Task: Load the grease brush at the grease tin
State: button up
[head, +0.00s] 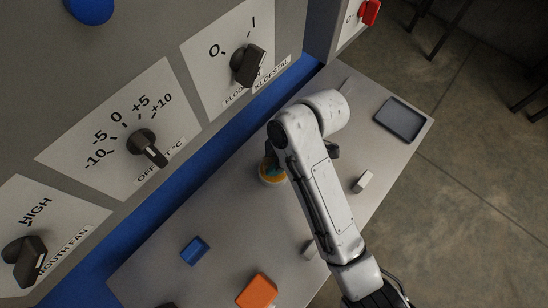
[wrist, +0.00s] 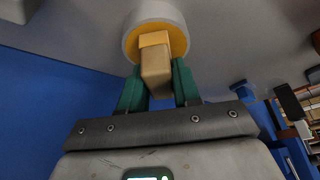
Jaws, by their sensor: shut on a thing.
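In the wrist view, my gripper (wrist: 158,78) is shut with its green fingers on either side of a tan block-like handle, which I take as the grease brush (wrist: 156,73). The brush's far end overlaps the opening of the round grease tin (wrist: 130,38), which has a pale wall and a yellow-orange inside. I cannot tell how deep the brush reaches or whether it touches the grease. In the head view, the tin (head: 272,179) stands on the grey bench, partly hidden by my arm. A bit of green finger shows over it; the brush is mostly hidden there.
A panel with dark knobs (head: 142,142) rises along the bench's left side. The bench's right edge drops to open floor.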

jog(key=shift+r+p, duration=3.45)
jog(key=shift+r, duration=0.1)
jog(key=shift+f, duration=0.1)
